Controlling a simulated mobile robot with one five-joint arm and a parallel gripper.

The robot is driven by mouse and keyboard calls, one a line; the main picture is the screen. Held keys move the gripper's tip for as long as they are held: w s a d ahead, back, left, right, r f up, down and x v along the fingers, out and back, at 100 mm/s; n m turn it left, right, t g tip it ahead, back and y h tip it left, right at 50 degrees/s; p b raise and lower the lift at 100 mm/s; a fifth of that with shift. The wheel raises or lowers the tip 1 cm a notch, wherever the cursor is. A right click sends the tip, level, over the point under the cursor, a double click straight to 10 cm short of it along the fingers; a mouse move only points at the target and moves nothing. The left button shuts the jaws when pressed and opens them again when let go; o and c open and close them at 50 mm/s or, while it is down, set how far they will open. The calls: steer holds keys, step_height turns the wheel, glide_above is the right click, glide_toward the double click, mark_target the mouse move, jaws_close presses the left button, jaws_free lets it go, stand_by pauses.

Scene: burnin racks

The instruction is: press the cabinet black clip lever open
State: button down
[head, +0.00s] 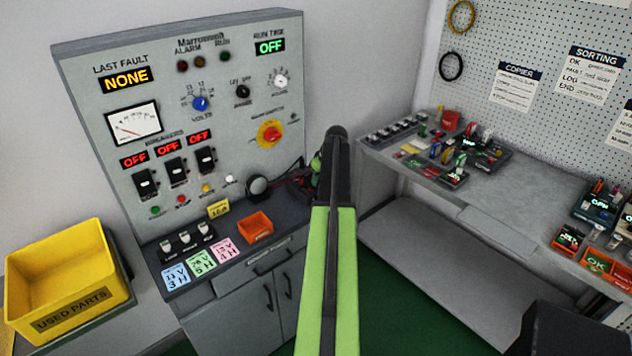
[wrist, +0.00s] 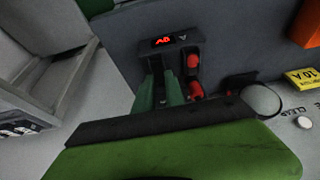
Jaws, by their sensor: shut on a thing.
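My gripper (wrist: 160,82) shows in the wrist view as two green fingers against the dark cabinet panel, below a small red-lit display (wrist: 163,42). The fingers are closed around a dark part (wrist: 156,66), which looks like the black clip lever; they hide most of it. Red terminal or clip parts (wrist: 194,76) are just to the right, apart from the fingers. In the head view my arm covers most of this spot at the right end of the grey cabinet (head: 225,110).
An orange bin (head: 257,227), a yellow tag (head: 218,209) and colored cards (head: 200,262) lie on the cabinet ledge. A yellow used-parts bin (head: 60,275) stands at left. A bench (head: 400,175) with several small devices is at right. Green floor lies between.

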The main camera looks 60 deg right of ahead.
steer(key=shift+w+r+g+p, duration=0.2)
steer(key=shift+w+g+p, duration=0.05)
steer(key=shift+g+p, duration=0.2)
steer(key=shift+w+d+g+y+p, duration=0.25)
steer(key=shift+g+y+p, duration=0.1)
steer(key=shift+g, duration=0.2)
steer(key=shift+w+f+g+y, duration=0.2)
steer(key=shift+f+g+y, duration=0.05)
steer(key=shift+g, duration=0.55)
steer(key=shift+s+a+g, duration=0.1)
steer(key=shift+g, duration=0.2)
steer(key=c, duration=1.4)
jaws_free()
steer(key=shift+a, duration=0.1)
